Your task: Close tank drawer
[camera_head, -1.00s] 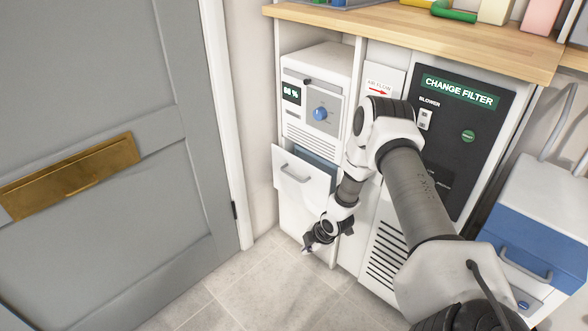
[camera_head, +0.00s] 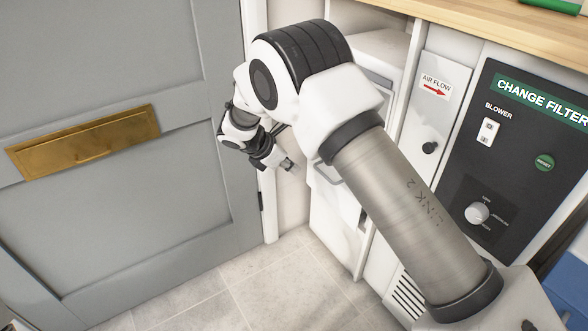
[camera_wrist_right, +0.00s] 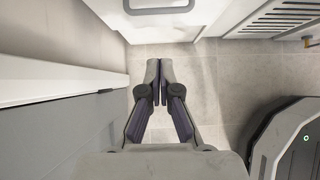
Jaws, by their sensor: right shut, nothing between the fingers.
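The white tank drawer front (camera_head: 338,197) with its grey bar handle (camera_head: 326,174) shows low in the cabinet, just left of my right forearm. My arm hides its top and right part, so how far it stands out is hard to tell. My right gripper (camera_head: 287,164) is shut and empty, just left of the handle, on the door side. In the right wrist view, my gripper (camera_wrist_right: 159,67) has its fingertips together, apart from the drawer front (camera_wrist_right: 118,14). The handle (camera_wrist_right: 159,7) shows at the top edge there. My left gripper is not in view.
A grey door (camera_head: 130,210) with a brass plate (camera_head: 85,143) stands close on the left. A black control panel (camera_head: 510,150) and an air flow knob (camera_head: 429,147) are at right. A wooden counter (camera_head: 480,32) lies above. The tiled floor (camera_head: 275,285) is clear.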

